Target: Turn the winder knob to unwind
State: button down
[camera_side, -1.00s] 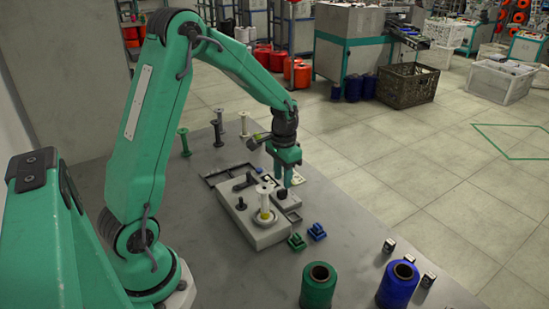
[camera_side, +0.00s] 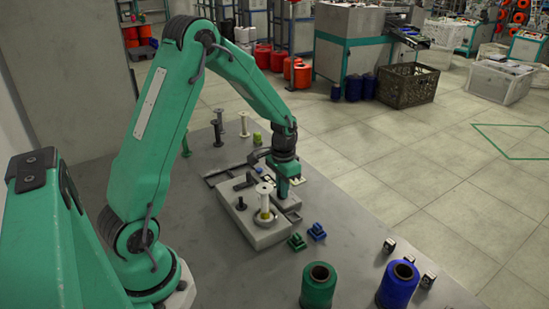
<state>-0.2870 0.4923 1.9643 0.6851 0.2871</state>
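The winder (camera_side: 262,232) is a grey box on the table, with a pale bobbin (camera_side: 264,202) standing upright on its round plate. A short black post (camera_side: 241,202) stands on its left part. My gripper (camera_side: 282,193) points down at the winder's right end, where the dark knob showed a second ago. The knob is now hidden behind the gripper's fingers. The fingers are small and close together here, and I cannot tell whether they grip the knob.
Green (camera_side: 318,287) and blue (camera_side: 397,284) thread spools stand at the table's front. Small green (camera_side: 297,241) and blue (camera_side: 317,231) blocks lie right of the winder. Several empty bobbins (camera_side: 244,124) stand behind.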

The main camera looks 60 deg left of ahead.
jog(key=shift+n, duration=0.4)
jog(key=n, duration=0.8)
jog(key=shift+r, duration=0.1)
dwell(0.6)
jog(key=c, duration=1.5)
grip_release()
jog(key=shift+r, duration=0.1)
jog(key=shift+r, duration=3.8)
